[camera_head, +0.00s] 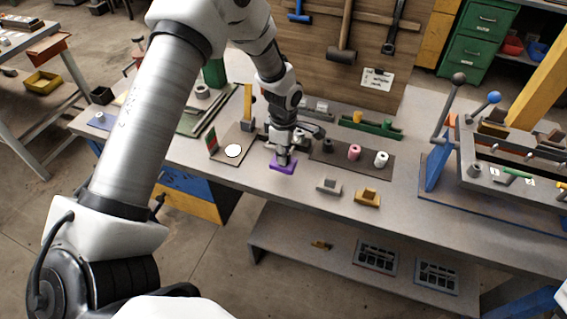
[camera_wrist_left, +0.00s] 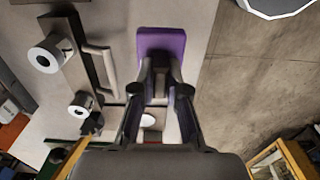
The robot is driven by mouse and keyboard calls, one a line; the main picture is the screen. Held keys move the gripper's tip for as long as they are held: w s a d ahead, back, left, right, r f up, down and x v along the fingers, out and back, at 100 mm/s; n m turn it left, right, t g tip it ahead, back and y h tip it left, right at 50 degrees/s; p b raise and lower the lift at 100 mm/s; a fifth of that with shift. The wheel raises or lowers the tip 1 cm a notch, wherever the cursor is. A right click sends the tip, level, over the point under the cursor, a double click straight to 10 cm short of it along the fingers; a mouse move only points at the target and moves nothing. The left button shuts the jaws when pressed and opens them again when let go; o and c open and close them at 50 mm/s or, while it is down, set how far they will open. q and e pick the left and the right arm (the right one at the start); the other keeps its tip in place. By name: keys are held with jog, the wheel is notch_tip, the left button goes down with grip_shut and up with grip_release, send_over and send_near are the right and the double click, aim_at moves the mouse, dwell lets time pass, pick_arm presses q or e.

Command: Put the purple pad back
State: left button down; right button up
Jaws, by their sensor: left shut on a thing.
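The purple pad (camera_head: 282,166) is at the middle of the workbench, close to its front edge. My left gripper (camera_head: 283,157) is directly above it and shut on it. In the left wrist view the purple pad (camera_wrist_left: 161,43) shows beyond the closed fingertips (camera_wrist_left: 160,84). The fingers hide part of the pad. I cannot tell whether it touches the bench or hangs just above it. My right gripper is not in view.
A brown board with a white disc (camera_head: 233,151) lies left of the pad. A dark tray (camera_head: 324,156) of spools is to its right. Grey (camera_head: 329,186) and yellow (camera_head: 368,197) handled blocks stand near the front edge. A lever fixture (camera_head: 440,165) is further right.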

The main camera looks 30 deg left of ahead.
pick_arm(q)
notch_tip(320, 180, down, 4)
jog(key=shift+d+p, duration=0.15)
jog(key=shift+p, duration=0.25)
jog(key=shift+f, duration=0.1)
jog(key=c, duration=1.2)
grip_release()
jog(key=shift+f, duration=0.1)
